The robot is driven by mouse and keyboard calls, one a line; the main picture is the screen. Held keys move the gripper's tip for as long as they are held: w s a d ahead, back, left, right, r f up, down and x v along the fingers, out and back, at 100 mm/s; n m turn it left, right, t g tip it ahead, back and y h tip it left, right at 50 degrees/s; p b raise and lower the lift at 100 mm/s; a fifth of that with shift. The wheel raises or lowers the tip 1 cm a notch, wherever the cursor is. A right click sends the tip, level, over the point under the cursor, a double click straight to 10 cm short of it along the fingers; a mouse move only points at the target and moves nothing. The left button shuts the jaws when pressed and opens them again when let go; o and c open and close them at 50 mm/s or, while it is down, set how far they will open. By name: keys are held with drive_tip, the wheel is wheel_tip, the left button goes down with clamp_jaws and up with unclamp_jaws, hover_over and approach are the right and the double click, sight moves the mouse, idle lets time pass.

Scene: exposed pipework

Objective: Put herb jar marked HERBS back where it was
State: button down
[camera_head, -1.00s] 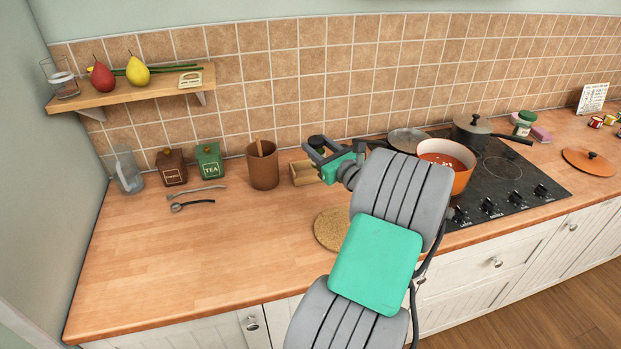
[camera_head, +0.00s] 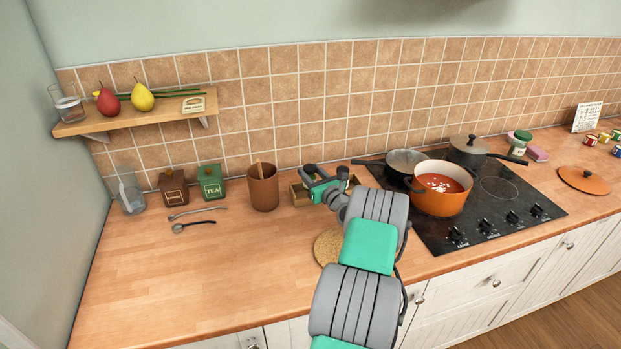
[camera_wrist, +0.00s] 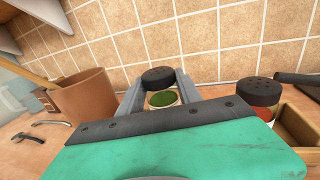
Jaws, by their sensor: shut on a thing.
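The herb jar (camera_wrist: 160,98), with a black lid and green contents, is between the fingers of my gripper (camera_wrist: 158,90) in the wrist view. My gripper is shut on it, and the jar looks upright. Its label cannot be read. In the head view, my gripper (camera_head: 318,176) is at the small wooden rack (camera_head: 299,194) near the tiled wall and mostly hides the jar. The rack also shows at the right of the wrist view (camera_wrist: 300,126). I cannot tell whether the jar touches the rack or counter.
Another black-lidded jar (camera_wrist: 262,98) with red contents stands by the rack, right of my gripper. A brown utensil pot (camera_head: 263,187) stands close on the left. An orange pot (camera_head: 438,200) is on the hob to the right. The front left counter is clear.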

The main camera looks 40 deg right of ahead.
wheel_tip(320, 180, down, 2)
drive_tip(key=shift+d+f+p, duration=0.1)
drive_tip(key=shift+f+p, duration=0.15)
drive_tip(key=shift+p, duration=0.05)
drive_tip(key=shift+f, duration=0.15)
drive_tip(key=c, duration=1.3)
unclamp_jaws()
drive_tip(key=shift+f+b, duration=0.15)
drive_tip(key=shift+b, duration=0.15)
drive_tip(key=o, duration=0.5)
